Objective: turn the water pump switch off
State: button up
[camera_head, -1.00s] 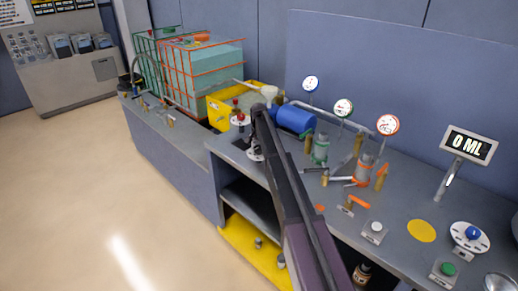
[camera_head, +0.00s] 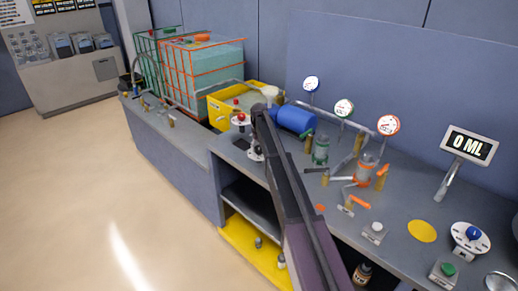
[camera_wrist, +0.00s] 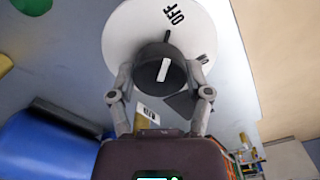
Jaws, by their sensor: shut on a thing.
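The water pump switch is a black round knob (camera_wrist: 155,62) with a white mark, on a white dial plate (camera_wrist: 128,22) in the wrist view. The word OFF is printed near the plate's upper edge, and a second label at the right is only partly readable. A thin dark pointer by the knob lies toward OFF. My gripper (camera_wrist: 160,90) has its two fingers on either side of the knob and is shut on it. In the head view my gripper is small and partly hidden by my arm, over the counter left of the blue pump cylinder (camera_head: 297,118).
A yellow tub (camera_head: 220,115) and caged tanks (camera_head: 205,65) stand behind and left. Gauges (camera_head: 344,108), valves (camera_head: 362,203) and a 0 ML display (camera_head: 468,146) stand to the right. The floor at left is clear.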

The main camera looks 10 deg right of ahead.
jog(key=shift+s, duration=0.1)
jog(key=o, duration=1.1)
jog(key=shift+o, duration=0.2)
jog(key=shift+m, duration=0.5)
